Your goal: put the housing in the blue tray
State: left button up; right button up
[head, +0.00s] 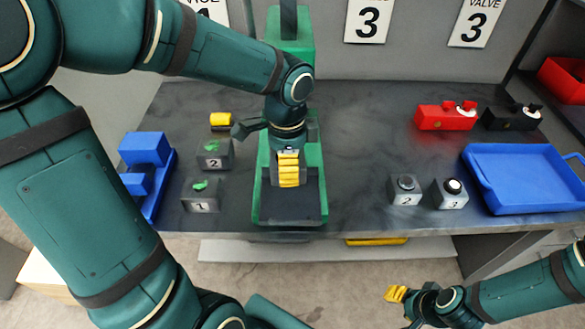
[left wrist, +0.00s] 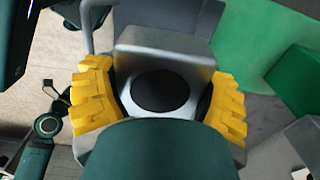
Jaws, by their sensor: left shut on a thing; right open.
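The housing (left wrist: 165,42) is a grey block with a round dark opening, seen in the left wrist view. My left gripper (head: 288,170) is shut on it, with yellow fingers on its two sides; in the left wrist view the gripper (left wrist: 160,100) shows close up. In the head view the fingers mostly hide the housing, above the green press base. The blue tray (head: 525,172) lies at the table's right end and looks empty. My right gripper (head: 397,294) is open and empty, in front of the table's front edge.
A green press (head: 291,55) stands at the back. Boxes labelled 2 (head: 214,157) and 1 (head: 201,197) and a blue fixture (head: 145,150) are left. Mid-table is clear.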

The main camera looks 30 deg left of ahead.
aim_at(521, 180)
jog(key=i+l+z, duration=0.3)
jog(key=i+l, duration=0.4)
jog(key=l, duration=0.2)
jog(key=i+l+z, duration=0.3)
jog(key=i+l, duration=0.4)
jog(key=i, duration=0.05)
